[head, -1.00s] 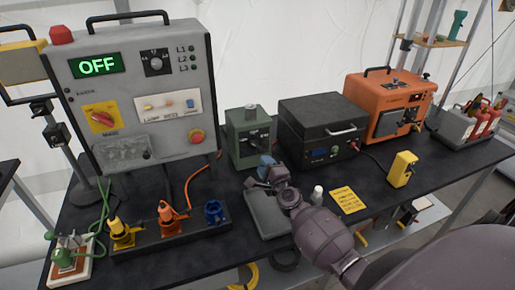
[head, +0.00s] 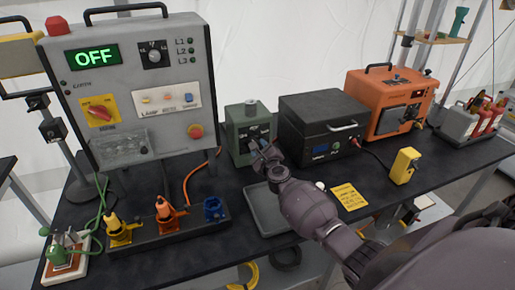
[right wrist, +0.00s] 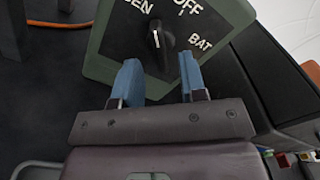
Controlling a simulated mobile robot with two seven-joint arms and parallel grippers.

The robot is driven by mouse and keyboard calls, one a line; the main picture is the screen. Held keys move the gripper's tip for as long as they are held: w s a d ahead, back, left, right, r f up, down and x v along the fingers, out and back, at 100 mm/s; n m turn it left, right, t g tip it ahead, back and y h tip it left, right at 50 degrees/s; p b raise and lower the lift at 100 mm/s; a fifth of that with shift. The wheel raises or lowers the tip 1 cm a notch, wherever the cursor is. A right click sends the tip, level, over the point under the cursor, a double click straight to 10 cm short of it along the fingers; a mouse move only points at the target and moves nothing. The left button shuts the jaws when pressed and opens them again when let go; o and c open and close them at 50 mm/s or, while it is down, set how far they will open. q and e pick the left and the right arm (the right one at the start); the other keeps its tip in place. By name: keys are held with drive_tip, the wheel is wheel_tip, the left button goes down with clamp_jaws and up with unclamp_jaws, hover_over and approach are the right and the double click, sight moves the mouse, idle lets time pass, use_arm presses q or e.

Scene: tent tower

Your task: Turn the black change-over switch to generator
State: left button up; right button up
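The black change-over switch (right wrist: 161,52) is a knob on the face of a green box (right wrist: 105,50). Its face carries the labels GEN, OFF and BAT. The knob's long axis runs nearly up and down in the right wrist view; I cannot tell for certain which label it points at. The green box also shows in the head view (head: 240,122). My right gripper (right wrist: 159,76) is open in front of the face, its two blue fingers apart on either side of the knob's lower end, with nothing between them. It also shows in the head view (head: 258,150). My left gripper is out of view.
A grey panel (head: 180,80) reading OFF stands left of the green box. A black box (head: 320,108) and an orange unit (head: 362,88) stand to its right. A grey tray (head: 262,212) lies in front. A yellow block (head: 404,165) stands at the right.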

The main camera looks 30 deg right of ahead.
drive_tip(key=x, duration=0.2)
drive_tip(key=shift+w+d+b, duration=0.15)
drive_tip(key=shift+w+b, duration=0.2)
drive_tip(key=shift+b, duration=0.05)
clamp_jaws()
